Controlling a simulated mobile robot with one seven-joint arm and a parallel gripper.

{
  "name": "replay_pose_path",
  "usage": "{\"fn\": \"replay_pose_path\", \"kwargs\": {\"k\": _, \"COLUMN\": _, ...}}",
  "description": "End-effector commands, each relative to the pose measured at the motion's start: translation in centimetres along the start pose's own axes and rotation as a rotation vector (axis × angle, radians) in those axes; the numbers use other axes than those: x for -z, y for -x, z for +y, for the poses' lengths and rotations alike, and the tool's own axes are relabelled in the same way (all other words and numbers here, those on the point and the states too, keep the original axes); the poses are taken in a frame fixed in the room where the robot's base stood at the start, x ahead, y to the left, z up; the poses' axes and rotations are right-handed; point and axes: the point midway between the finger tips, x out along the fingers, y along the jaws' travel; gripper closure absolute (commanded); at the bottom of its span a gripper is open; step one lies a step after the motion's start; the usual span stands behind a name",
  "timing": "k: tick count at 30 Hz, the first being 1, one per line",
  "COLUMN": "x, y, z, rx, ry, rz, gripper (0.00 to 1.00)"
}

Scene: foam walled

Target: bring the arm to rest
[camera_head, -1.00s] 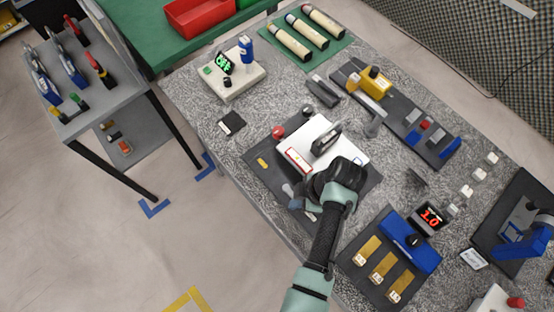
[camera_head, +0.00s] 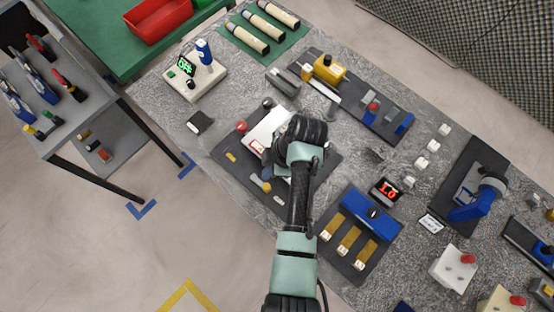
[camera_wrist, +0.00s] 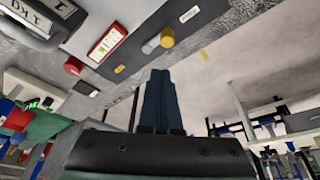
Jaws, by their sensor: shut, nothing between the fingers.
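My arm reaches up from the bottom of the head view over the speckled grey worktable (camera_head: 240,125). The wrist and hand cover part of a white device on a dark mat (camera_head: 225,150). My gripper's fingers are hidden in the head view. In the wrist view my gripper (camera_wrist: 156,75) shows its dark blue fingers together with nothing between them. In that view the device's red-framed label (camera_wrist: 107,43), a red knob (camera_wrist: 73,66) and a yellow knob (camera_wrist: 167,37) lie beyond the fingers. I cannot tell how far the fingers are from the table.
A blue block with yellow strips (camera_head: 358,230) stands right of my forearm. A small red display (camera_head: 385,191) is beside it. A white box with a green display (camera_head: 190,75) is at the upper left. A grey tool shelf (camera_head: 60,115) stands left. Open floor (camera_head: 90,250) lies lower left.

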Motion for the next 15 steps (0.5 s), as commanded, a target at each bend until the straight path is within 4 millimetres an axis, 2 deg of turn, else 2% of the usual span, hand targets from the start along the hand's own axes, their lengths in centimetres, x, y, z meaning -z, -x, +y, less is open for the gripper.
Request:
{"fn": "replay_pose_path", "kwargs": {"k": 4, "x": 1.02, "y": 0.84, "z": 0.26, "rx": 0.004, "ry": 0.001, "rz": 0.001, "gripper": 1.0}}
{"fn": "replay_pose_path", "kwargs": {"k": 15, "x": 1.15, "y": 0.78, "z": 0.29, "rx": 0.005, "ry": 0.002, "rz": 0.002, "gripper": 1.0}}
